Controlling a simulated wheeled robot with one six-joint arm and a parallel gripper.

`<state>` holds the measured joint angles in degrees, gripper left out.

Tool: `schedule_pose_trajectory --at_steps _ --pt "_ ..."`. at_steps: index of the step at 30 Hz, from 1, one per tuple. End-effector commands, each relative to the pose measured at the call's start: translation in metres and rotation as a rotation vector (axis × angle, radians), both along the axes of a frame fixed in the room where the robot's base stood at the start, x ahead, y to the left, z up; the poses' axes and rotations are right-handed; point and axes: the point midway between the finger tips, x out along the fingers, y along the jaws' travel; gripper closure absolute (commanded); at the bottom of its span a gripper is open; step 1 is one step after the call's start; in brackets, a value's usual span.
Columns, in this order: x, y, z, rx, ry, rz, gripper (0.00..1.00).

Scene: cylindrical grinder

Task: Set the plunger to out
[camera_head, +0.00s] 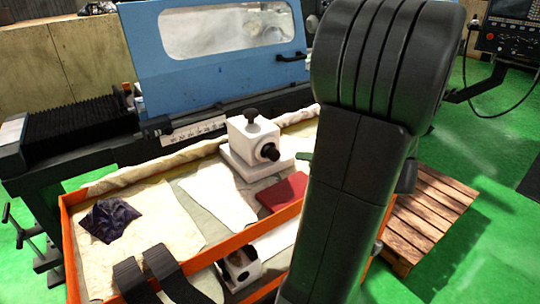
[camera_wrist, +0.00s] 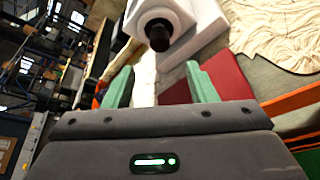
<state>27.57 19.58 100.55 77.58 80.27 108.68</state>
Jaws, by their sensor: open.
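A white block-shaped fixture (camera_head: 252,140) stands on a white base on the orange-edged cart. It has a black knob on top (camera_head: 251,115) and a dark round plunger knob (camera_head: 270,152) on the side facing right. In the wrist view the fixture (camera_wrist: 185,20) is at the top, and its black plunger knob (camera_wrist: 158,36) points toward my gripper (camera_wrist: 162,80). My gripper is open, its two green fingers apart and nothing between them. The knob lies a little beyond the fingertips, roughly centred between them. In the head view my arm hides most of the gripper; a green fingertip shows right of the fixture.
A dark red flat item (camera_head: 284,192) lies beside the fixture. White sheets (camera_head: 217,195) and a dark cloth (camera_head: 109,219) lie on the cart. A second white fixture (camera_head: 240,267) sits lower down. The blue grinder (camera_head: 215,85) stands behind, and a pallet (camera_head: 430,215) is at right.

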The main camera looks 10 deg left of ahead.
Motion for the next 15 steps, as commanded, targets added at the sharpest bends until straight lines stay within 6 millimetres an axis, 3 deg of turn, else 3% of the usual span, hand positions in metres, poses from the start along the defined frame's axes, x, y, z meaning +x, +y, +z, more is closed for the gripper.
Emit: schedule_pose_trajectory --at_steps 15 --pt "0.042 0.077 -0.025 -0.003 0.001 0.007 0.48"
